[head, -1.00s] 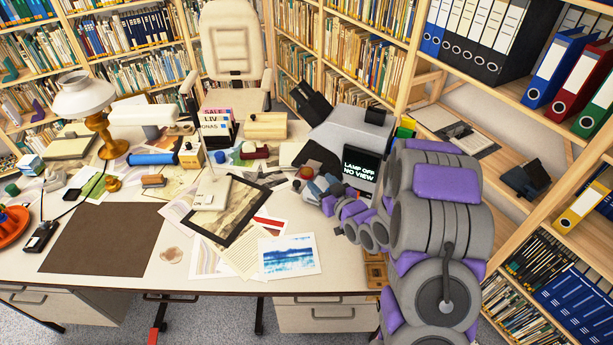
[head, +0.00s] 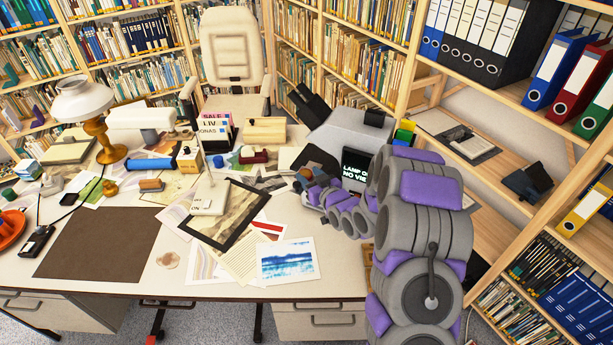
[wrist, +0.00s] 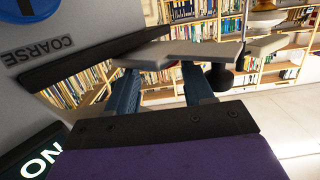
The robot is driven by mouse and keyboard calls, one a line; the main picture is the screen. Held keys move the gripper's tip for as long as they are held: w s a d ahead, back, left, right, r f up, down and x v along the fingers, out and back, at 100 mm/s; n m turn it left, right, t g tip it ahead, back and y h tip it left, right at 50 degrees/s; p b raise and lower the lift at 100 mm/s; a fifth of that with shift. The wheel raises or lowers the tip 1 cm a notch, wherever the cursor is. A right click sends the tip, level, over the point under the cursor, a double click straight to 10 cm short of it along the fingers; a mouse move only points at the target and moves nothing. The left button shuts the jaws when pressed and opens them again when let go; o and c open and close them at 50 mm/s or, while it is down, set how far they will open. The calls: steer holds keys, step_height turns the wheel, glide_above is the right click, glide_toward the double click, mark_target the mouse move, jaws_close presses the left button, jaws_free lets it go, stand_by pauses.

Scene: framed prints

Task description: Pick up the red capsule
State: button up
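A dark red rounded object (head: 254,154), which looks like the red capsule, lies on the desk (head: 185,285) toward the back, in front of a cream block. My gripper (head: 303,188) is low over the right side of the desk by the grey viewer, to the right of and nearer than the red object. In the wrist view, my gripper (wrist: 172,52) shows two blue fingers with grey tips. The tips run close together or overlap, so its opening is unclear. I see nothing held.
The grey viewer (head: 345,132) with its screen stands right beside my arm. A reddish-brown knob (head: 306,172) is close to the gripper. A framed print (head: 232,215) and loose prints lie left of it. A brown mat (head: 100,243) covers the desk's left front.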

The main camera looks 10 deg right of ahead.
steer(key=shift+a+f, duration=0.15)
steer(key=shift+a, duration=0.05)
steer(key=c, duration=0.6)
